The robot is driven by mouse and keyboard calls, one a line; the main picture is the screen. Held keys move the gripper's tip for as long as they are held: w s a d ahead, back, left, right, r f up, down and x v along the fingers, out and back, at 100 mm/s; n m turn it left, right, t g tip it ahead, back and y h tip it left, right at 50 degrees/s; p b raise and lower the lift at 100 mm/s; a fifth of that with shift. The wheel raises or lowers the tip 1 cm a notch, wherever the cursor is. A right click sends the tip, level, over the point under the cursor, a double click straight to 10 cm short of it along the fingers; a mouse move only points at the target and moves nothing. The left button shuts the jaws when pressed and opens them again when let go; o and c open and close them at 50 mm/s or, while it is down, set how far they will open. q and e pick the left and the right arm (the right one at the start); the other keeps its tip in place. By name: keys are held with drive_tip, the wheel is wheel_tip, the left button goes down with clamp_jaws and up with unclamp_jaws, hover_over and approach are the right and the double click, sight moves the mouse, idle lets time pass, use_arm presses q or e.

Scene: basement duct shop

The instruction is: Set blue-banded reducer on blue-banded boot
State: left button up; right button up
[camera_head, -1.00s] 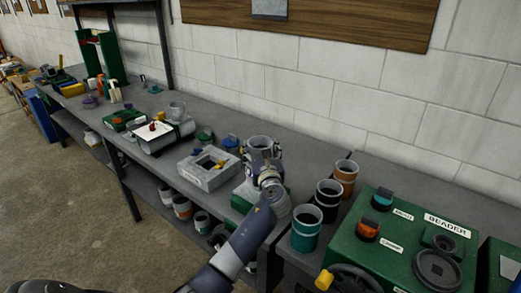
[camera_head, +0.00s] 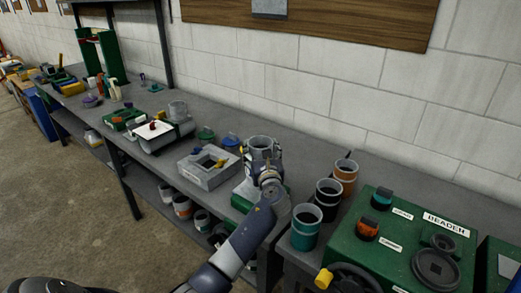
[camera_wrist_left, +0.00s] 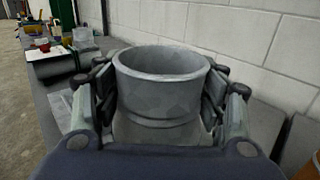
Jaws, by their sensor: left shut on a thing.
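My left gripper (camera_head: 264,160) is shut on a grey round sheet-metal reducer (camera_head: 260,142), held upright with its open rim up. In the left wrist view the reducer (camera_wrist_left: 163,85) sits between both fingers, and no blue band shows on its visible side. Below the gripper in the head view is a pale grey piece (camera_head: 243,189) by a green block (camera_head: 241,203). It may be the boot, but the gripper and arm hide most of it. I cannot tell whether the reducer touches it. My right gripper is not in view.
An open grey box (camera_head: 200,181) stands left of the gripper. Teal-banded (camera_head: 305,234), black-banded (camera_head: 328,198) and orange-banded (camera_head: 346,176) cans stand close on the right. The block wall (camera_head: 330,95) runs behind the bench.

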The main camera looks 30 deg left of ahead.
use_arm(q)
drive_tip(key=shift+f, duration=0.35)
drive_tip(key=o, duration=1.3)
drive_tip(key=shift+s, duration=0.1)
drive_tip(key=shift+s+d+p, duration=0.3)
drive_tip(key=shift+d, duration=0.1)
drive_tip(key=p+v, duration=0.4)
drive_tip(key=v, duration=0.6)
drive_tip(key=shift+a, duration=0.1)
